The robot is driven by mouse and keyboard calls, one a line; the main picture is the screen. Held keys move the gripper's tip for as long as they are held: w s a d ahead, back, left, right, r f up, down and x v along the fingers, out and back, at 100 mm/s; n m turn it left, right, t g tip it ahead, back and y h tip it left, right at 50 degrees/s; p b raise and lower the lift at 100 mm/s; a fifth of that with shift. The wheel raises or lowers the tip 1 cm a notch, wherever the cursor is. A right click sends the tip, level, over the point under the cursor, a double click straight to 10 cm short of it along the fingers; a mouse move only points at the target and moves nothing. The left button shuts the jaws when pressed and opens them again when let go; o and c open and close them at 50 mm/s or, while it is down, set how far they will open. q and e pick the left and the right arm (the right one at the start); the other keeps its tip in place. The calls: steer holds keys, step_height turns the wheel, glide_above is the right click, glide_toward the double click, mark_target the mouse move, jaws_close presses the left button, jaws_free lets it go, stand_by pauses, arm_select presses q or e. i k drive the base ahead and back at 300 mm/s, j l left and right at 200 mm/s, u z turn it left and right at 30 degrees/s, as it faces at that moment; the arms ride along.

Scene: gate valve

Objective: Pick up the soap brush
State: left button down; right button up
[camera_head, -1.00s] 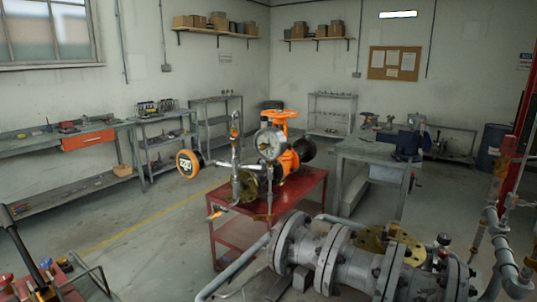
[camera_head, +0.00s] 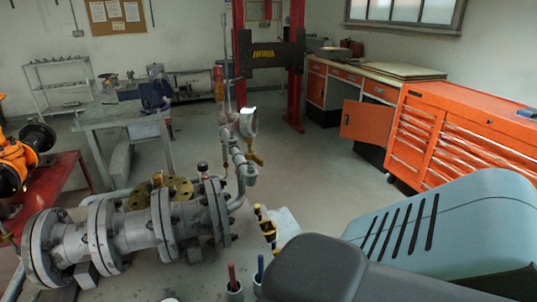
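I cannot make out a soap brush in the head view. Two thin-handled items, one red (camera_head: 232,276) and one blue (camera_head: 260,268), stand upright in small light holders at the bottom middle; they are too small to tell what they are. A small yellow and black item (camera_head: 266,224) shows just above them. Neither of my grippers is in view.
Grey flanged pipework (camera_head: 130,240) fills the lower left. A grey workbench (camera_head: 120,115) stands behind it. An orange drawer cabinet (camera_head: 450,135) is at right. A grey-blue slotted housing (camera_head: 440,225) blocks the lower right. Open floor (camera_head: 310,175) lies in the middle.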

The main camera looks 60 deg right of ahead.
mark_target(260, 257)
steer(key=z, duration=1.65)
